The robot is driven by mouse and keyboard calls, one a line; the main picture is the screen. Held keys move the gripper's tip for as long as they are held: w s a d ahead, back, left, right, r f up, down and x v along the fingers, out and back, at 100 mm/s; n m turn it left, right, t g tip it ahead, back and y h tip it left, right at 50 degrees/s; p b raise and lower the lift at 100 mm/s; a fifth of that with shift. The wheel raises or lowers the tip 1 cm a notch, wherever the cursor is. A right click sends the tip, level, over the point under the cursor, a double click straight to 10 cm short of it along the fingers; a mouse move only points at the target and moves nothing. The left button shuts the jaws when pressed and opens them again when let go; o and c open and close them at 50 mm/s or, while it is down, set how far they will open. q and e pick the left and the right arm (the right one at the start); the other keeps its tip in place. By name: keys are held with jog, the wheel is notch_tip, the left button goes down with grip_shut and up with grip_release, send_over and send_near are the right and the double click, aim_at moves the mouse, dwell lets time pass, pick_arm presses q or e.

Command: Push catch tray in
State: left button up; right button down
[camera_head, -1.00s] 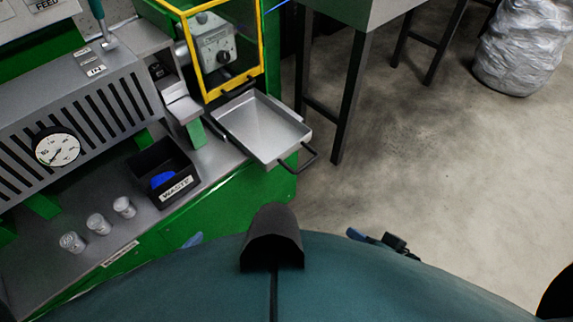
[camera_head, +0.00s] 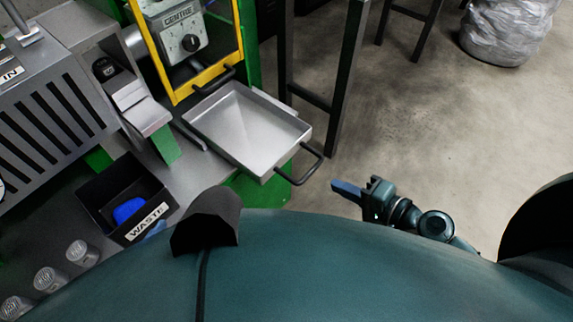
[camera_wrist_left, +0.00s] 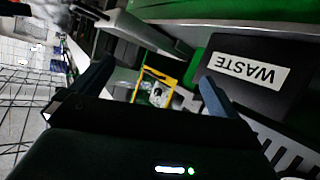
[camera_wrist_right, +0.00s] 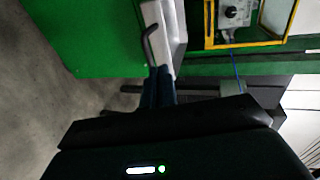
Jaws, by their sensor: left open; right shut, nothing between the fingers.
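The catch tray (camera_head: 245,128) is a shallow grey metal tray sticking out from under the yellow-framed guard, with a dark bar handle (camera_head: 309,166) at its front. My right gripper (camera_head: 345,190) is shut and empty, to the right of and nearer than the handle, apart from it in the head view. In the right wrist view, the shut fingers (camera_wrist_right: 158,84) point toward the tray (camera_wrist_right: 168,28) and its handle (camera_wrist_right: 149,46); whether they touch it is unclear. My left gripper (camera_wrist_left: 155,88) is open and empty in its wrist view, and is out of the head view.
A black waste bin (camera_head: 128,205) with a blue item inside stands left of the tray, beside several small canisters (camera_head: 50,279). A bench leg (camera_head: 346,80) stands right of the tray.

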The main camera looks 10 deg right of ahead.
aim_at(282, 157)
jog(key=x, duration=0.4)
jog(key=p+x, duration=0.1)
jog(key=x, duration=0.3)
jog(key=r+p+x, duration=0.1)
jog(key=x, duration=0.3)
jog(key=shift+w+a+f, duration=0.2)
jog(key=shift+w+a, duration=0.15)
jog(key=shift+w, duration=0.05)
jog(key=shift+w+a, duration=0.15)
jog(key=shift+w, duration=0.05)
jog(key=shift+w+a, duration=0.15)
pick_arm(q)
jog(key=shift+w+d+f+g, duration=0.1)
jog(key=shift+w+d+g, duration=0.25)
jog(key=shift+d+g, duration=0.15)
